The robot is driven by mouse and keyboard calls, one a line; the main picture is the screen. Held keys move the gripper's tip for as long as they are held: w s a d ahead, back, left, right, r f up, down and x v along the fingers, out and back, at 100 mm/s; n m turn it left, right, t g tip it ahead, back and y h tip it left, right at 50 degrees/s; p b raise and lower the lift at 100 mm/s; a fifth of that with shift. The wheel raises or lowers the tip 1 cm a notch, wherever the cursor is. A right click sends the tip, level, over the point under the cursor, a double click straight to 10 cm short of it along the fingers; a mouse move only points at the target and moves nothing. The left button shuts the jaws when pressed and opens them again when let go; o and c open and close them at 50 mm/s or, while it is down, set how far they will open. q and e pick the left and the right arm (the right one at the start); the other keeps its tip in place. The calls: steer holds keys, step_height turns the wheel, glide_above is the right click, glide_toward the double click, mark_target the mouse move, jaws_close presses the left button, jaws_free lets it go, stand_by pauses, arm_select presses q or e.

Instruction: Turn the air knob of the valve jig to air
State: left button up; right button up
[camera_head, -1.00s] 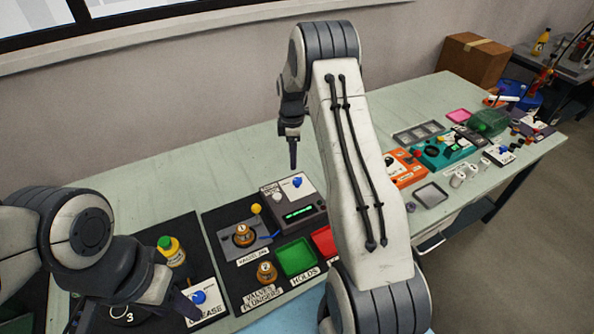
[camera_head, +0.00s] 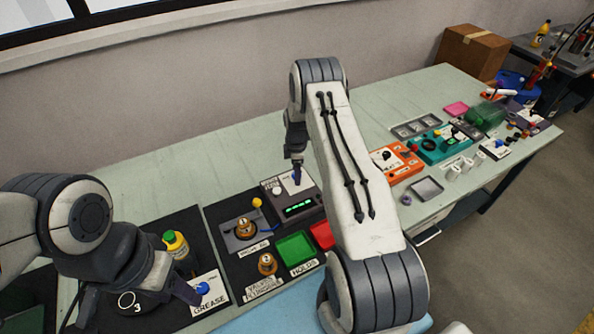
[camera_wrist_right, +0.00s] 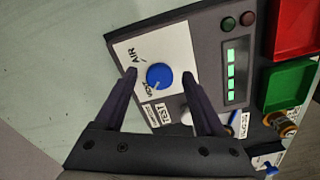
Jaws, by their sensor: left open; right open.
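The valve jig (camera_head: 305,207) is a dark box with a white plate and a lit green display (camera_wrist_right: 231,71). Its blue air knob (camera_wrist_right: 159,76) sits on the white plate between the words AIR and VENT in the right wrist view. A pale mark on the knob appears to lie on the VENT side. My right gripper (camera_wrist_right: 160,78) is open, with one fingertip on each side of the knob and visible gaps between. In the head view the right gripper (camera_head: 297,172) hides the knob. My left gripper (camera_head: 133,300) is open over the grease station at the lower left.
A white TEST button (camera_wrist_right: 187,116) is close to the right finger. The table behind the jig is clear.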

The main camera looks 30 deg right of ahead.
steer(key=shift+d, duration=0.1)
jaws_close()
steer(key=m+b, duration=0.2)
steer(key=m, duration=0.1)
steer(key=shift+f+b, duration=0.1)
steer(key=shift+b, duration=0.25)
steer(key=m+b, duration=0.2)
steer(key=m, duration=0.2)
steer(key=shift+m, duration=0.3)
steer(key=m+b, duration=0.2)
steer(key=m, duration=0.3)
steer(key=m+b, duration=0.1)
steer(key=m, duration=0.4)
steer(key=shift+r+m, duration=0.2)
steer(key=shift+m, duration=0.1)
